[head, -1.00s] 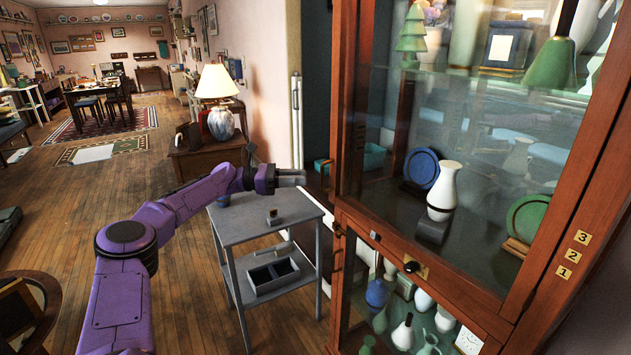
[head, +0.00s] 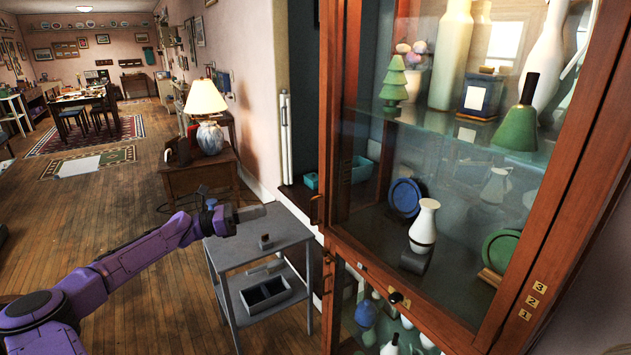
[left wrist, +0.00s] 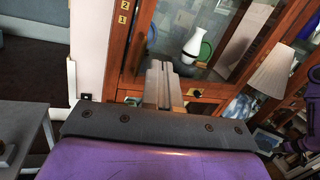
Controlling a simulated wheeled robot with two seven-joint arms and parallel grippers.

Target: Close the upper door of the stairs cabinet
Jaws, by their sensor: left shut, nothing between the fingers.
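The stairs cabinet (head: 538,262) is a tall brown wooden case on the right in the head view. Its upper door (head: 340,95) has a wooden frame and a large glass pane, with a small handle (head: 316,210) at its left edge. I cannot tell whether this door is fully closed or ajar. My left gripper (head: 252,212) is shut and empty, left of the door and apart from it, above a small grey table. In the left wrist view its fingers (left wrist: 158,82) show in front of the cabinet (left wrist: 137,45). My right gripper is not in view.
The grey two-tier table (head: 235,250) stands close below my left gripper and carries a small block. A lamp (head: 207,110) stands on a wooden side table behind. Vases and plates fill the cabinet. A dark knob (head: 395,298) sits below the upper pane. Wooden floor is clear at left.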

